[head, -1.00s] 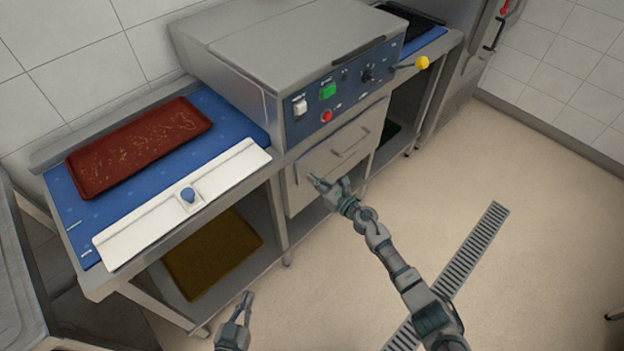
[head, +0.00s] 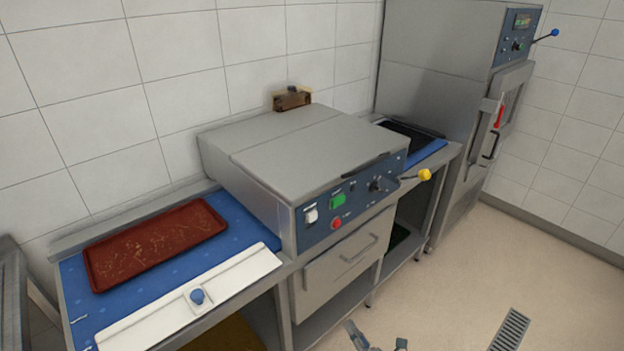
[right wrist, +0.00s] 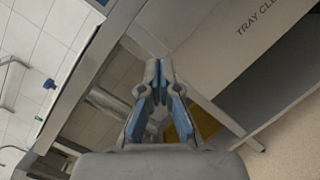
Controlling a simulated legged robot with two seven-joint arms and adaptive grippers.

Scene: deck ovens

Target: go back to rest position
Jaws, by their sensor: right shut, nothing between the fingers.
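My right gripper (head: 354,334) shows only in part at the bottom edge of the head view, below and apart from the drawer front (head: 345,262) under the oven. In the right wrist view my right gripper (right wrist: 159,80) has its fingertips together, with nothing between them. My left gripper is out of the head view.
A grey deck oven (head: 290,150) with a blue control panel stands on a steel bench. A dark red tray (head: 155,240) lies on the blue surface at left, beside a white strip (head: 235,285). A tall steel unit (head: 440,50) stands at back right.

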